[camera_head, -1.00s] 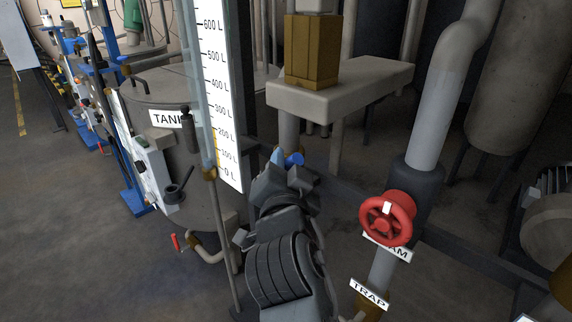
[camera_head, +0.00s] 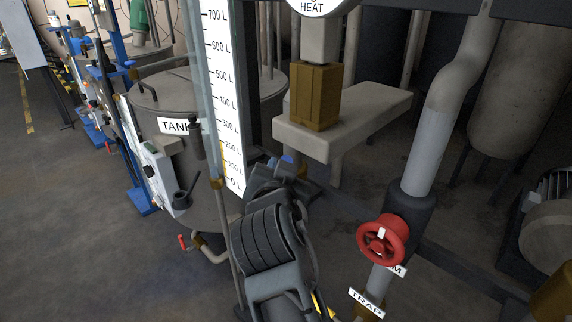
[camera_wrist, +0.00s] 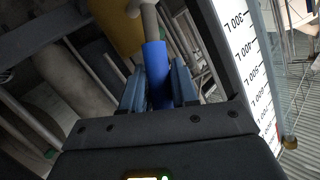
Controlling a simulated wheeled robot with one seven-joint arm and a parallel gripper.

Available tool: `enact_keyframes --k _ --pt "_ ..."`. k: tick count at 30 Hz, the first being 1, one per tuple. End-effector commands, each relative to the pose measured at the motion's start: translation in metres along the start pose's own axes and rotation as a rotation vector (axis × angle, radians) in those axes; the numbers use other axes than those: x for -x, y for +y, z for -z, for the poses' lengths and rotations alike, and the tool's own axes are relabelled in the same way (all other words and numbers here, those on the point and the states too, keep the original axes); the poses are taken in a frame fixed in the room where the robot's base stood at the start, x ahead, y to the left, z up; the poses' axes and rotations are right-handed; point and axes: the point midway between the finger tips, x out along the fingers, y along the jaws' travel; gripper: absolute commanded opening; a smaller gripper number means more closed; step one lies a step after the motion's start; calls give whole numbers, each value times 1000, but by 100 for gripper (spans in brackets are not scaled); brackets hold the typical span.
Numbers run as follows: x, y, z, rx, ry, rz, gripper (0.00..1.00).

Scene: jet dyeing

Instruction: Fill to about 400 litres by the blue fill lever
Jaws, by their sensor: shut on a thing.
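The blue fill lever (camera_wrist: 156,70) stands between my gripper's two fingers in the wrist view. My gripper (camera_wrist: 157,90) is shut on it. In the head view, my gripper (camera_head: 275,168) is at the lower middle, right of the gauge foot, and mostly hides the lever; only a bit of blue (camera_head: 288,160) shows. The level gauge (camera_head: 224,90) has a white scale reading from 0 L to 700 L in view. A thin yellow band (camera_head: 221,160) runs beside its low marks, up to roughly 200 L. The grey tank (camera_head: 200,100) stands behind the gauge.
A red handwheel (camera_head: 382,240) sits on the pipe right of my arm, above a TRAP label (camera_head: 367,303). A pale beam (camera_head: 345,120) with a brass-coloured block (camera_head: 315,97) is above and right of my gripper. Open floor (camera_head: 80,230) lies at left.

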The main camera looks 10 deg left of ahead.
Motion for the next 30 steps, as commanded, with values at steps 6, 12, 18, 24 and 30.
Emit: enact_keyframes --k 6,12,18,24,30 --pt "-5 -11 7 91 -69 -51 0" --pt "-9 -15 5 143 -108 -79 0" --pt "-10 -16 4 160 -122 -89 0" --pt "-10 -16 4 161 -122 -90 0" --pt "-10 -16 4 161 -122 -89 34"
